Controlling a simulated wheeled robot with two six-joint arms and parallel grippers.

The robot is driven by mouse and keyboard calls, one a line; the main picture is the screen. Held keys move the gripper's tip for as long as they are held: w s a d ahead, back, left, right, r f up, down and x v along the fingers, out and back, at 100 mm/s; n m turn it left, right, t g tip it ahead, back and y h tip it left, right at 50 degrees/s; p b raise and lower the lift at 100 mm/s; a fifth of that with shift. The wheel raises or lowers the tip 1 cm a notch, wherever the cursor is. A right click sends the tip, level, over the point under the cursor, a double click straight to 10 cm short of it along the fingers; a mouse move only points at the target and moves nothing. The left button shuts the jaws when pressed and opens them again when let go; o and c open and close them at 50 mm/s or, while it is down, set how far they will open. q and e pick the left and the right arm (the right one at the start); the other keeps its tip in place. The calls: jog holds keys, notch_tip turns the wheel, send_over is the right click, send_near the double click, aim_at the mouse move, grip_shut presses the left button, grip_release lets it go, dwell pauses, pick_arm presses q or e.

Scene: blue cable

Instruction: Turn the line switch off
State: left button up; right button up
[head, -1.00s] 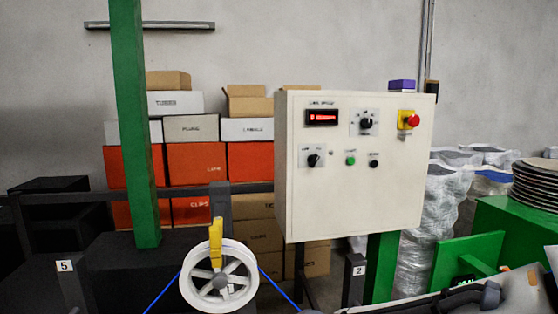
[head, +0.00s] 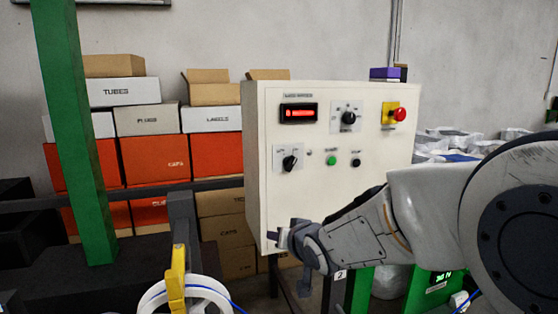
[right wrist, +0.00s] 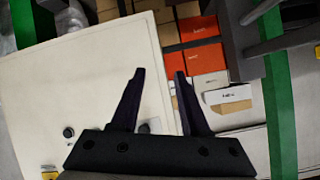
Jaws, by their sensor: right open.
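The cream control box (head: 330,205) stands in the middle of the head view. Its front has a rotary switch (head: 290,162) at lower left and another rotary knob (head: 348,117) at upper middle. Labels are too small to read. The lower-left switch's black handle is tilted. My right gripper (head: 278,239) is in front of the box's lower left, below that switch and apart from it. In the right wrist view its two dark fingers (right wrist: 160,74) are spread, with nothing between them. Part of a control (right wrist: 143,128) shows behind the gripper base. My left gripper is not in view.
The box also has a red display (head: 299,113), a green button (head: 332,160), a black button (head: 356,162) and a red emergency stop (head: 398,114). A white reel (head: 205,285) with blue cable is below left. A green post (head: 72,130) stands left. Cartons are stacked behind.

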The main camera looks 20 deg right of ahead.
aim_at(293, 163)
jog(key=w+d+r+m+t+p, duration=0.1)
jog(key=w+d+r+t, duration=0.1)
jog(key=d+r+t, duration=0.3)
jog(key=w+d+r+m+t, duration=0.1)
jog(key=w+d+r+m, duration=0.15)
jog(key=r, duration=0.45)
jog(key=shift+n, duration=0.45)
jog(key=w+p, duration=0.1)
jog(key=w, duration=0.2)
jog(key=w+p, duration=0.2)
jog(key=w, duration=0.1)
jog(key=w+p, duration=0.1)
jog(key=w, duration=0.2)
jog(key=shift+d+r, duration=0.2)
jog(key=shift+d, duration=0.05)
jog(key=shift+w+f+p, duration=0.15)
jog(key=shift+w+p, duration=0.2)
jog(key=shift+w, duration=0.3)
grip_shut()
